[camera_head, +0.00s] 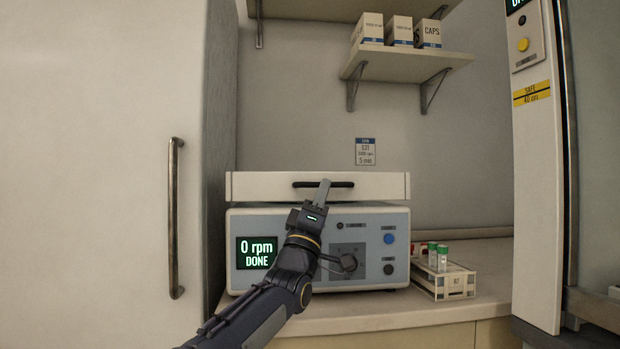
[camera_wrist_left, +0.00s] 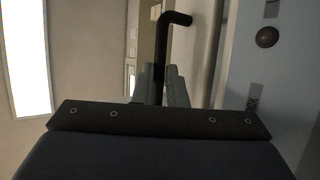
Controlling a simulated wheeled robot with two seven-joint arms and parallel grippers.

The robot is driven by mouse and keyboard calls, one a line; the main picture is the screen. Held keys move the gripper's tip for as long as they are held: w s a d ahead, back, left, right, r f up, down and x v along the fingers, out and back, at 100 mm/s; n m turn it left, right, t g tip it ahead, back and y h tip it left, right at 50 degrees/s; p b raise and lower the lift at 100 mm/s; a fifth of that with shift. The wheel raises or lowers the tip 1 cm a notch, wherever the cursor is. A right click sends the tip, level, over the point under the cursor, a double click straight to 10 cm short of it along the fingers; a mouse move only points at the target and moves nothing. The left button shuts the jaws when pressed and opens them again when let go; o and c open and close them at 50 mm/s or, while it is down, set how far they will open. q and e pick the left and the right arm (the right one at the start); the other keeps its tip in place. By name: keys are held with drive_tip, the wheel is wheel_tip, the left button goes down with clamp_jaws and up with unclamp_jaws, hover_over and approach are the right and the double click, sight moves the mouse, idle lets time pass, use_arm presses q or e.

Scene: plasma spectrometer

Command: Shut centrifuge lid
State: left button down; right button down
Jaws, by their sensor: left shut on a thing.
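The centrifuge (camera_head: 370,222) stands on the counter, its display reading 0 rpm DONE. Its white lid (camera_head: 380,187) sits just above the body, with a dark gap between them in the head view. A black bar handle (camera_head: 343,184) runs along the lid's front. My left gripper (camera_head: 323,186) is shut on this handle near its middle. In the left wrist view the dark handle (camera_wrist_left: 159,75) runs up from between the fingers (camera_wrist_left: 172,90), its bent end at the top. My right gripper is in neither view.
A rack (camera_head: 455,284) with green-capped tubes (camera_head: 442,257) stands on the counter (camera_head: 490,260) right of the centrifuge. A tall cabinet with a bar handle (camera_head: 174,220) is close on the left. A shelf (camera_head: 410,66) with boxes hangs above. A tall white-framed unit (camera_head: 537,200) bounds the right.

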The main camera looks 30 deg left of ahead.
use_arm(q)
drive_tip(key=shift+w+a+f, duration=0.15)
drive_tip(key=shift+w+f, duration=0.05)
drive_tip(key=shift+f, duration=0.45)
drive_tip(key=shift+w+a+f, duration=0.1)
drive_tip(key=shift+w+f, duration=0.1)
drive_tip(key=shift+f, duration=0.4)
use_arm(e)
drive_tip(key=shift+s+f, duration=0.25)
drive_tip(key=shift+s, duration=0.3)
use_arm(q)
drive_tip(key=c, duration=1.5)
unclamp_jaws()
drive_tip(key=shift+a+f, duration=0.1)
drive_tip(key=v, duration=0.7)
drive_tip(key=shift+s+b, duration=0.35)
drive_tip(key=shift+s, duration=0.1)
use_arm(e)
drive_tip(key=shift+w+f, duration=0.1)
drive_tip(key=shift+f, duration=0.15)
